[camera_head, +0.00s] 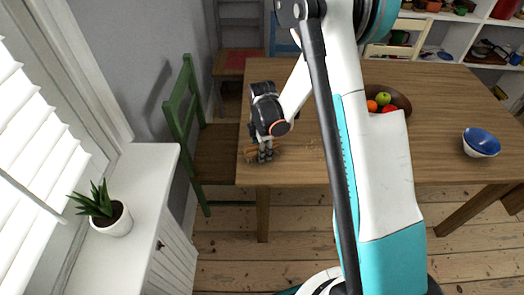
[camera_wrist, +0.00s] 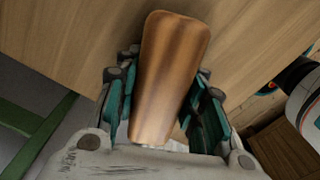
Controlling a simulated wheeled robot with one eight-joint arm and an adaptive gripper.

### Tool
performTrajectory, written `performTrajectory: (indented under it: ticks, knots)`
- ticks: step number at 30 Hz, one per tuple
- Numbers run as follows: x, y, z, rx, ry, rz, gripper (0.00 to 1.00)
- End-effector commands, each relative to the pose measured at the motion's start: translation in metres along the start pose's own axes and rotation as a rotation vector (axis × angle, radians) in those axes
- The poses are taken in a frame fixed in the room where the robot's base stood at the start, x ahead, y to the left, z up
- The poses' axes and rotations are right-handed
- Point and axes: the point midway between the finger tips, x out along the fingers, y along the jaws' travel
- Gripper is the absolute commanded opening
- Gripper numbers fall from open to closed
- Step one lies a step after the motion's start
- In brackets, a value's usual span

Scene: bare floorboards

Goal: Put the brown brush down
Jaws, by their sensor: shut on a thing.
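The brown brush (camera_wrist: 168,80) fills the middle of the wrist view, with its smooth brown wooden side facing the camera. My gripper (camera_wrist: 165,98) is shut on it, with teal-padded fingers on both sides. In the head view my gripper (camera_head: 265,155) points down over the near left corner of the wooden table (camera_head: 430,120). A small part of the brush (camera_head: 250,154) shows beside the fingers there. The table top also fills the upper part of the wrist view (camera_wrist: 60,35). I cannot tell whether the brush touches the table.
A fruit bowl (camera_head: 402,103) and a blue-white bowl (camera_head: 481,143) stand farther right on the table. A green chair (camera_head: 185,120) is close at the table's left side. A white cabinet with a potted plant (camera_head: 112,220) stands at the left. The table's near middle looks clear.

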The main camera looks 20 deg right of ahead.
Motion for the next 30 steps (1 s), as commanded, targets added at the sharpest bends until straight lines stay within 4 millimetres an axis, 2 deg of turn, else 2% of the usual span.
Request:
performTrajectory:
  ticks: [7, 8, 10, 23, 26, 30]
  knots:
    - [0.003, 0.000, 0.000, 0.000, 0.000, 0.000, 0.00]
    - [0.003, 0.000, 0.000, 0.000, 0.000, 0.000, 0.41]
    - [0.002, 0.000, 0.000, 0.000, 0.000, 0.000, 0.57]
    - [-0.002, 0.000, 0.000, 0.000, 0.000, 0.000, 0.57]
    - [-0.015, 0.000, 0.000, 0.000, 0.000, 0.000, 0.57]
    - [-0.044, -0.001, 0.000, 0.000, 0.000, 0.000, 0.57]
